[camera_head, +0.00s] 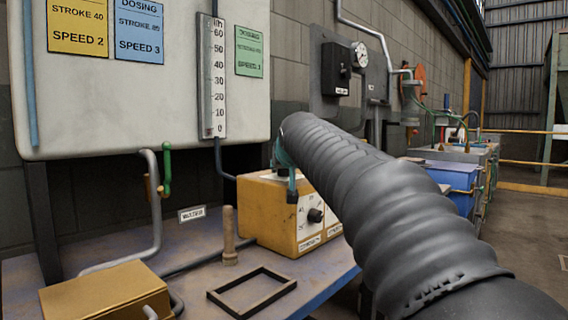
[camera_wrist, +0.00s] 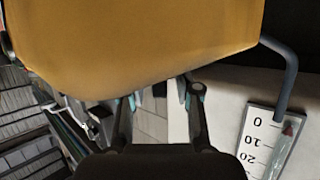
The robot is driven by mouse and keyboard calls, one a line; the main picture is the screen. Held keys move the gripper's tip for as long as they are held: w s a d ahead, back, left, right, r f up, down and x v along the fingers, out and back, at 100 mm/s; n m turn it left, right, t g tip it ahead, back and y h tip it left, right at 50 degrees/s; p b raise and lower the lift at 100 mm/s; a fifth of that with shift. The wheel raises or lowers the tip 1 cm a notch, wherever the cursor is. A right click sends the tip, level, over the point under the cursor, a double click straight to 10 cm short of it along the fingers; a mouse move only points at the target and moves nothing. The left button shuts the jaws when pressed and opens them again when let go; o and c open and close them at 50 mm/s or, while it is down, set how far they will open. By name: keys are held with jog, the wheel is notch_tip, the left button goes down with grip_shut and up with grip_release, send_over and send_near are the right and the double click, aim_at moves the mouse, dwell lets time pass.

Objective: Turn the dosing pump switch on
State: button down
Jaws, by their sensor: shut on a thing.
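The yellow pump box (camera_head: 268,212) stands on the bench in the head view, with a black knob (camera_head: 315,215) and white labels on its front. My gripper (camera_head: 288,180) reaches down to the box's upper front corner, its teal finger pads partly hidden by my arm. It is shut on a small dark part (camera_head: 292,196) there, which looks like the switch; its setting cannot be read. In the wrist view a large yellow surface (camera_wrist: 140,45), seemingly the pump box, hides the fingertips. My gripper's fingers (camera_wrist: 162,98) show just under it.
A white tank (camera_head: 130,110) with a scale (camera_head: 214,80) hangs behind. A wooden peg (camera_head: 229,240), a black frame (camera_head: 252,291) and a yellow-brown box (camera_head: 105,295) are on the bench (camera_head: 180,262). A black wall box (camera_head: 336,70) is behind my arm.

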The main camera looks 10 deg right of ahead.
jog(key=m+h+b, duration=0.1)
jog(key=m+h, duration=0.1)
jog(key=m+g+h, duration=0.1)
jog(key=m+h, duration=0.2)
jog(key=shift+w+a+f+g+h+b, duration=0.1)
jog(key=shift+a+f+g+h+b, duration=0.05)
jog(key=shift+g+h+b, duration=0.2)
jog(key=m+g+h+p, duration=0.1)
jog(key=m+g+h, duration=0.1)
jog(key=m+h, duration=0.1)
jog(key=shift+r, duration=0.2)
jog(key=shift+f+m+g+h+p, duration=0.1)
jog(key=shift+m+g+h+p, duration=0.65)
jog(key=shift+m+g, duration=0.35)
jog(key=c, duration=0.8)
grip_release()
